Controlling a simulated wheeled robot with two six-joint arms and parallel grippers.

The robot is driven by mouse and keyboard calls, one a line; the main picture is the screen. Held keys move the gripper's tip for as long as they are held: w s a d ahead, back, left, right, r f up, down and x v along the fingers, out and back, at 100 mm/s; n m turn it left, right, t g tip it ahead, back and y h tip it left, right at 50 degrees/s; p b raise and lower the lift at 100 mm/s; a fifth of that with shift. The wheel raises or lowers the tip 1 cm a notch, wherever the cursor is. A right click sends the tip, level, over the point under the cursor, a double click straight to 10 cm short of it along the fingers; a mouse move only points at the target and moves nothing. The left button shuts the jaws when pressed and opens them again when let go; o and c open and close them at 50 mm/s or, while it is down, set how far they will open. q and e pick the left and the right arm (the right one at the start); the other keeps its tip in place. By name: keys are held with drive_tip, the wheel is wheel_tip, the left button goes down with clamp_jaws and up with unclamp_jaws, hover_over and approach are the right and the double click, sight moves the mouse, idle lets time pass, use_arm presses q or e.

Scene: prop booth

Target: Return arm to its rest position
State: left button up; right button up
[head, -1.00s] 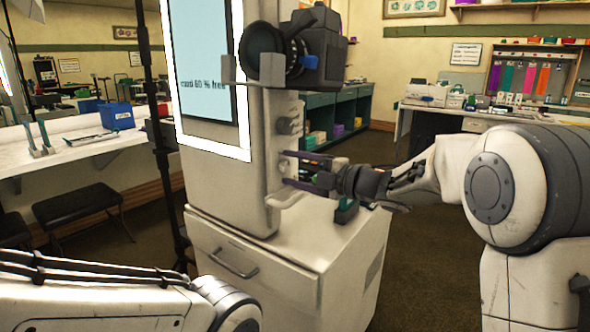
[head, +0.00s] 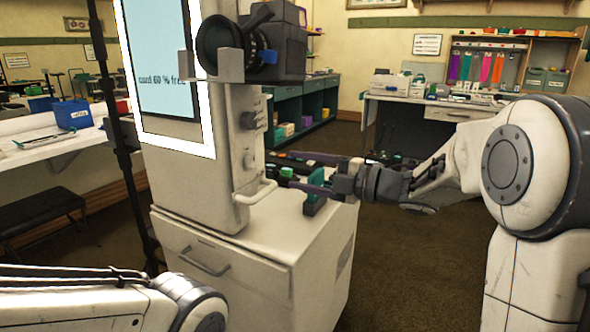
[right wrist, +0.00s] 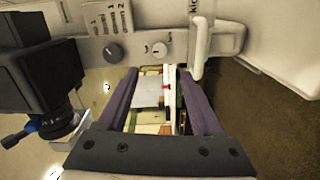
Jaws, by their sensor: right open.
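My right gripper (head: 288,168) is open and empty beside the side panel of the white kiosk (head: 205,165), above the white cabinet's top. In the right wrist view its two purple-grey fingers (right wrist: 160,78) are spread apart, with nothing gripped between them. Beyond the gap lie pale flat items and a red-marked strip, too small to make out. The right arm reaches in from the right. My left arm lies across the lower left of the head view; its gripper is out of frame.
A camera (head: 255,48) sits on a bracket at the kiosk. A handle (head: 257,192) juts from its side, close to my right gripper. The white cabinet (head: 265,255) stands below. A dark pole (head: 115,130) is at left. Open floor (head: 425,270) lies right of the cabinet.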

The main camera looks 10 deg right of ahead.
drive_tip(key=s+a+f+m+h, duration=0.4)
drive_tip(key=f+m+h, duration=0.6)
drive_tip(key=m, duration=0.4)
drive_tip(key=s+f+m+g+h, duration=0.25)
drive_tip(key=s+f+g, duration=0.3)
drive_tip(key=s, duration=0.95)
drive_tip(key=s+f+m+g+h, duration=0.1)
drive_tip(key=s+f+m+g, duration=0.35)
drive_tip(key=s, duration=1.05)
wheel_tip(320, 180, up, 25)
drive_tip(key=w+n+p, duration=0.1)
drive_tip(key=p, duration=2.5)
drive_tip(key=shift+a, duration=0.15)
drive_tip(key=shift+f, duration=0.1)
